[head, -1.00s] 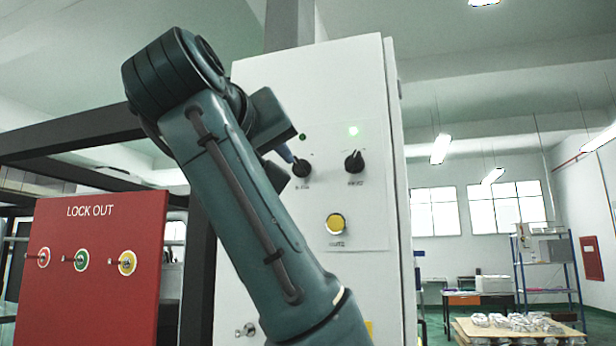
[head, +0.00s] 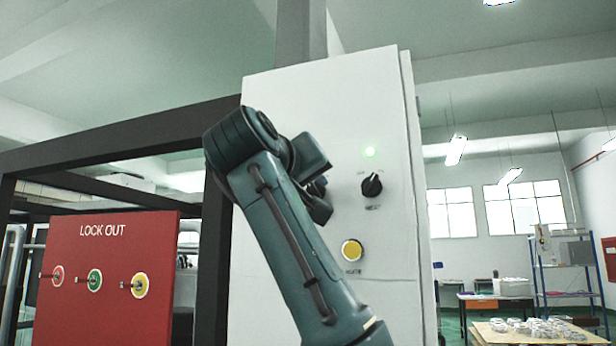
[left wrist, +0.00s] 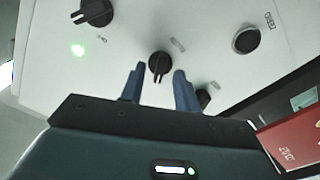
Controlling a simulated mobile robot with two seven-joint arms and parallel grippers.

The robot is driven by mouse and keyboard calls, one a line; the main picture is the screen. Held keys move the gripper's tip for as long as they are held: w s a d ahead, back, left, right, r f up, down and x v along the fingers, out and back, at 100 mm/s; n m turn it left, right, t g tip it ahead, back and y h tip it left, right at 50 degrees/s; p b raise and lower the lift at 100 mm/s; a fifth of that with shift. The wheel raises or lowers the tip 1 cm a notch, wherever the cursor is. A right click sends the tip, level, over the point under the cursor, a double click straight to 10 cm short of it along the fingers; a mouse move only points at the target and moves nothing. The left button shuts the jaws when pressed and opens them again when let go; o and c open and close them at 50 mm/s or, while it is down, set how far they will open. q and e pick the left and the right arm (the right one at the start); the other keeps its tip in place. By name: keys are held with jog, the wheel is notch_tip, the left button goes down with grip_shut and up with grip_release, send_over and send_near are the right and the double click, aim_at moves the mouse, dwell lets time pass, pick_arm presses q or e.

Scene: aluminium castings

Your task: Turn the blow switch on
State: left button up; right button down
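A black rotary switch (left wrist: 160,63) on the white panel sits between the blue fingertips of my left gripper (left wrist: 160,82) in the left wrist view. The fingers are apart, one on each side, with gaps to the knob. Its label is too small to read. In the head view my left wrist and forearm hide this side of the panel and the fingers. Another black rotary switch (head: 372,185) shows to the right, with a lit green lamp (head: 370,152) above it. My right gripper is not in view.
The white cabinet (head: 330,100) carries a yellow button (head: 352,250) below the switches. A red LOCK OUT board (head: 105,310) stands to the left beside a dark frame (head: 110,137). A table with castings (head: 535,330) is at the right back.

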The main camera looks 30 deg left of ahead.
pick_arm(q)
jog(key=shift+w+a, duration=0.1)
jog(key=shift+w, duration=0.35)
jog(key=shift+c, duration=0.2)
grip_shut()
